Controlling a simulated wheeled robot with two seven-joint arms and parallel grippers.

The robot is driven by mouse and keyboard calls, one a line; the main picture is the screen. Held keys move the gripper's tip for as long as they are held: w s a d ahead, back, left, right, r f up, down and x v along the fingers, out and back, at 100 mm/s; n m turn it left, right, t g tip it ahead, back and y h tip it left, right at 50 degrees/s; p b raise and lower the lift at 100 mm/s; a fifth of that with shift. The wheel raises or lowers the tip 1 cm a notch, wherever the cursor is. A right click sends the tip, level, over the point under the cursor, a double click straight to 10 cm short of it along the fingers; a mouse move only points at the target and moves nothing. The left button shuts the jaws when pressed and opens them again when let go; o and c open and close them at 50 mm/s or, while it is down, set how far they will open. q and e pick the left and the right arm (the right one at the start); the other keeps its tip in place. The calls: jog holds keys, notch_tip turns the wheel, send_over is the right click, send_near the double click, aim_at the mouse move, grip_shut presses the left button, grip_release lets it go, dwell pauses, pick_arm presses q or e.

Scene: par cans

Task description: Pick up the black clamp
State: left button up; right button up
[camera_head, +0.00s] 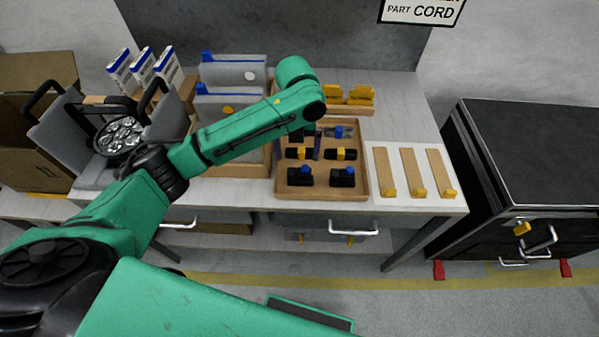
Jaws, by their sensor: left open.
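Several black clamps lie in a shallow wooden tray (366,182) on the workbench. Two with blue knobs are in the front row, a left clamp (299,176) and a right clamp (343,177). Behind them are a left clamp with a yellow part (297,154) and a right one with a yellow part (341,154). A blue-and-dark piece (340,132) lies at the back right. My left gripper (303,143) is over the left back of the tray, pointing down and open. My wrist partly hides what is under it. Contact with a clamp cannot be made out. My right gripper is out of view.
Right of the tray, wooden strips with yellow ends (412,172) lie on a white board. A yellow-part rack (348,97) stands behind. Grey bins (233,72) and a lamp (121,136) are left. A black cabinet (535,150) stands right, with floor between.

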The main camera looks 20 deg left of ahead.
aim_at(299, 171)
pick_arm(q)
jog(key=f+p, duration=0.1)
jog(key=f, duration=0.6)
jog(key=shift+w+d+f+p, duration=0.15)
jog(key=shift+w+d+p, duration=0.05)
jog(key=shift+p, duration=0.2)
jog(key=shift+f, duration=0.25)
jog(key=shift+c, duration=0.3)
jog(key=c, duration=1.3)
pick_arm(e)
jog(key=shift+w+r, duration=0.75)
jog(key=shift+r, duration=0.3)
